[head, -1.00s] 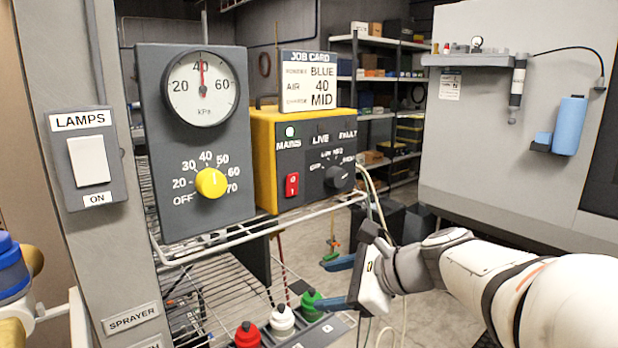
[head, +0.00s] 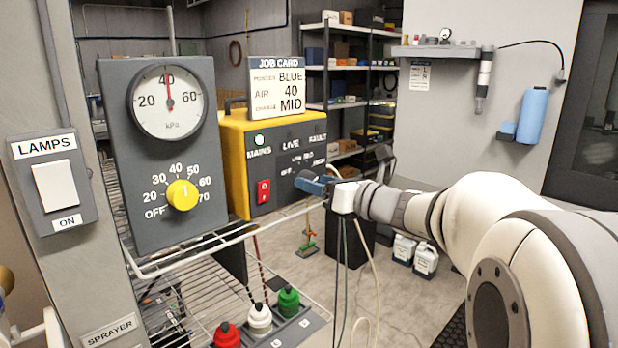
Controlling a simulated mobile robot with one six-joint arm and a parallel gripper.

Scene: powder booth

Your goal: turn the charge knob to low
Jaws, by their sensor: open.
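The yellow charge unit (head: 234,165) stands on the wire shelf with its dark front panel facing me. Its charge scale (head: 300,160) has small lettering, with OFF at the left. The dark charge knob is hidden behind my gripper, so its setting cannot be read now. My gripper (head: 312,184) is open at the panel's lower right, with a blue finger in front of the knob's place. I cannot tell whether it touches the knob. The job card (head: 278,88) on top reads BLUE, AIR 40, MID.
Left of the unit are a grey panel with a pressure gauge (head: 168,101) and yellow air knob (head: 183,195). Red, white and green capped items (head: 260,318) stand below. Cables hang beneath my gripper.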

